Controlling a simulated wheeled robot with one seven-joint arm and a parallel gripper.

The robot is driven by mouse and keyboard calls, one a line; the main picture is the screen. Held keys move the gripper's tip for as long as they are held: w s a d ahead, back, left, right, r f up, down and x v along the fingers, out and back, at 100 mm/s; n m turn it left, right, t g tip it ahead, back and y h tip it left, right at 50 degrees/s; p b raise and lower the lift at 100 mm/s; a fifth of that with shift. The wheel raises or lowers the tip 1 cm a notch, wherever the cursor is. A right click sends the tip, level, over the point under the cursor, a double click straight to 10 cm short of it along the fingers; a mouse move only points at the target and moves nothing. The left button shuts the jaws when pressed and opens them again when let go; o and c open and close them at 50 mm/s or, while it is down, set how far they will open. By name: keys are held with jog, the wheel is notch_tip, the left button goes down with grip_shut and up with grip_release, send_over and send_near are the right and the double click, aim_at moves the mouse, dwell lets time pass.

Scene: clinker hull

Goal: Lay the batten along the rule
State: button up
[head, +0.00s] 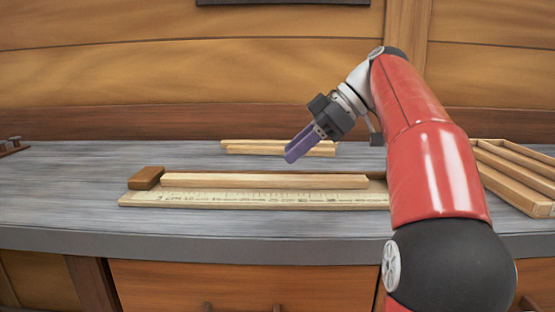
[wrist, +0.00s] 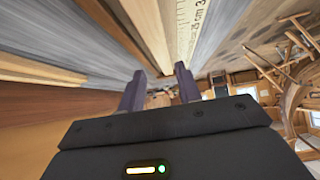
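A pale wooden batten (head: 265,181) lies flat along the far side of the marked rule (head: 250,200), roughly parallel to it. Its left end is at or very near a brown block (head: 146,178); I cannot tell whether they touch. The batten (wrist: 150,32) and the rule's numbered face (wrist: 190,25) also show in the wrist view. My gripper (head: 290,156) is above and behind the batten, tilted down to the left. In the wrist view its purple fingers (wrist: 160,80) stand apart with nothing held between them.
Spare battens (head: 245,147) lie on the grey bench (head: 70,180) near the wall. A wooden compartmented tray (head: 515,190) sits at the right. Small dark pegs (head: 13,144) are at the far left. The left of the bench is clear.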

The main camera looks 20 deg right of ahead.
jog(key=p+v, duration=0.1)
jog(key=v, duration=0.4)
dwell(0.4)
